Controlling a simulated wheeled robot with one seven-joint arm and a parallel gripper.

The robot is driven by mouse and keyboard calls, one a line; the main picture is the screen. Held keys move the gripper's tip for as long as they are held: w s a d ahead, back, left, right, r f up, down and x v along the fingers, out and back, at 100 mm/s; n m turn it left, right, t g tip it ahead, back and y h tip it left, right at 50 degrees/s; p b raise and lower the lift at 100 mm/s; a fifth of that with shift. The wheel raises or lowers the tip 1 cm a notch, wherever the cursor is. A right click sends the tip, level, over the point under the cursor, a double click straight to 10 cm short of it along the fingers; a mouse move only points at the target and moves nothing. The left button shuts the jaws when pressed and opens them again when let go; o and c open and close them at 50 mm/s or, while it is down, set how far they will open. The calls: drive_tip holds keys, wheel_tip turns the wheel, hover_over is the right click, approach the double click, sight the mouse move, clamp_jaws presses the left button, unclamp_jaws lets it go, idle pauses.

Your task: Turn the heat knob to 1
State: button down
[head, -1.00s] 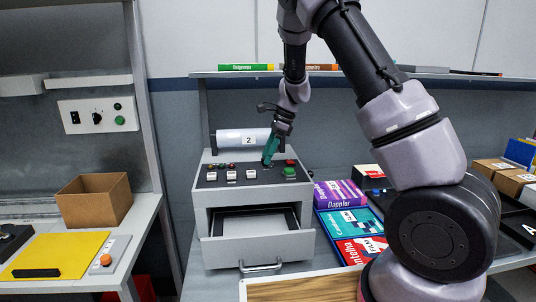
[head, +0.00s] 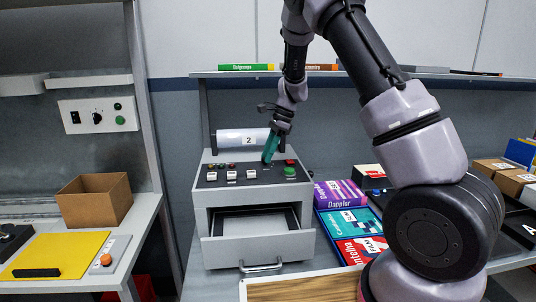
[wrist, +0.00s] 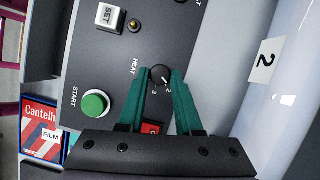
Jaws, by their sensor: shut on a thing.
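The heat knob (wrist: 160,76) is a small round black knob with a pale pointer line, on the dark top panel of the grey machine (head: 254,222). In the wrist view the word HEAT is printed beside it, with the numerals 2 and 3 near it. The pointer appears to be toward the 2. My gripper (wrist: 160,80) has teal fingers, one on each side of the knob, shut on it. In the head view my gripper (head: 268,160) reaches down onto the panel, and its fingers hide the knob. The numeral 1 is not readable.
A green START button (wrist: 94,104) and a white SET switch (wrist: 108,16) are near the knob. A white roll marked 2 (head: 236,139) lies behind the panel. The drawer (head: 256,246) stands open in front. Books (head: 348,222) lie to the right.

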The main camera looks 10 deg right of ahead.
drive_tip(key=n, duration=0.2)
drive_tip(key=n+g, duration=0.1)
drive_tip(key=n, duration=0.1)
drive_tip(key=n+g+h, duration=0.1)
drive_tip(key=n, duration=0.1)
drive_tip(key=shift+w+a+n, duration=0.1)
drive_tip(key=shift+w+n, duration=0.2)
drive_tip(key=shift+n, duration=0.1)
idle(0.4)
drive_tip(key=c, duration=0.6)
unclamp_jaws()
wheel_tip(320, 180, up, 10)
